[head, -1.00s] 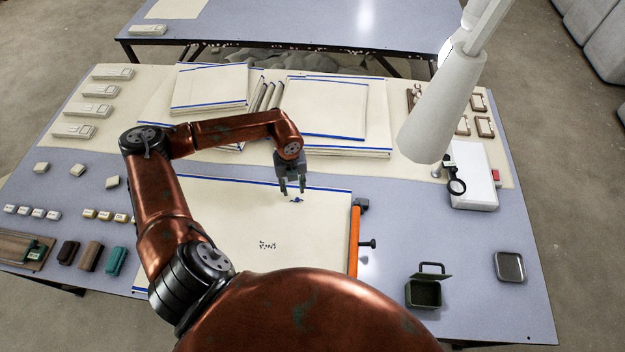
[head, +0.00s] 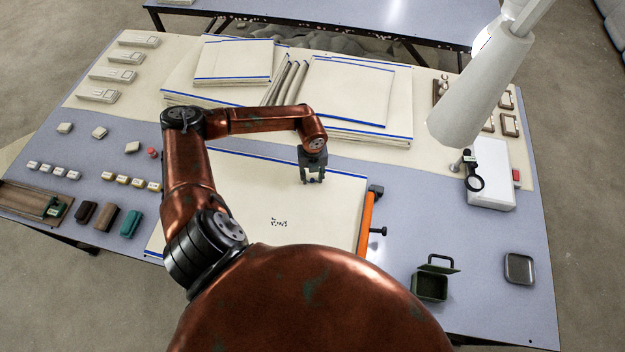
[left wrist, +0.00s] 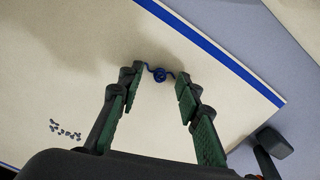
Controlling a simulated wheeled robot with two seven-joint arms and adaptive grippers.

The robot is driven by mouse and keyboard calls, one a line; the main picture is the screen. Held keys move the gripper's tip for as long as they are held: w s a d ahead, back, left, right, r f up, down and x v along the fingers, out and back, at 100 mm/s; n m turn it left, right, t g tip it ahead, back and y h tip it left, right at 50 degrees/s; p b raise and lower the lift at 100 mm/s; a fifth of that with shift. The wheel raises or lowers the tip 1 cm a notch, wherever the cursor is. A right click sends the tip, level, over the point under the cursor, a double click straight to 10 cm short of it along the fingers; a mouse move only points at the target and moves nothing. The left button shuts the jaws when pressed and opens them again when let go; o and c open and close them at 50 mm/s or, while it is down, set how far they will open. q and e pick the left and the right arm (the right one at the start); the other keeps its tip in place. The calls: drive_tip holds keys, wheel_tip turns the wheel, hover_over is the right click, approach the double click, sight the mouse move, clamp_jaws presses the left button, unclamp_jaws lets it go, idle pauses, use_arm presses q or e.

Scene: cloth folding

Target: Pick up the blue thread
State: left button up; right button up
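The blue thread (left wrist: 160,73) is a small coiled tangle on the cream cloth (left wrist: 90,65), near its blue-striped edge. In the left wrist view it lies just beyond and between the tips of my left gripper (left wrist: 158,84), with its loose ends reaching towards both fingertips. My left gripper (head: 313,181) is open, pointing down over the upper right part of the cloth. In the head view the gripper hides the thread. I cannot tell whether the fingertips touch the thread or cloth. My right gripper is out of view.
An orange bar clamp (head: 367,222) lies along the cloth's right edge. Small dark bits (head: 279,222) lie on the cloth. Folded cloth stacks (head: 345,92) are behind. A green open box (head: 430,287) and grey tray (head: 519,268) stand at right, with bare table around them.

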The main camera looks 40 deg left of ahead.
sight(313, 179)
use_arm(q)
drive_tip(key=shift+c, duration=0.4)
drive_tip(key=c, duration=0.7)
drive_tip(key=shift+o, duration=0.2)
drive_tip(key=shift+r, duration=0.15)
drive_tip(key=shift+r, duration=0.5)
wheel_tip(313, 179, up, 2)
drive_tip(key=shift+d+r, duration=0.1)
drive_tip(key=shift+r, duration=0.15)
drive_tip(key=s+d+r+p, duration=0.2)
drive_tip(key=s+d+r, duration=0.1)
drive_tip(key=d+r, duration=0.3)
drive_tip(key=s+d+r+p, duration=0.1)
drive_tip(key=s+d+r, duration=0.3)
drive_tip(key=r, duration=0.4)
drive_tip(key=shift+s+d+r+p, duration=0.2)
drive_tip(key=shift+d+p, duration=0.2)
drive_tip(key=shift+d, duration=0.5)
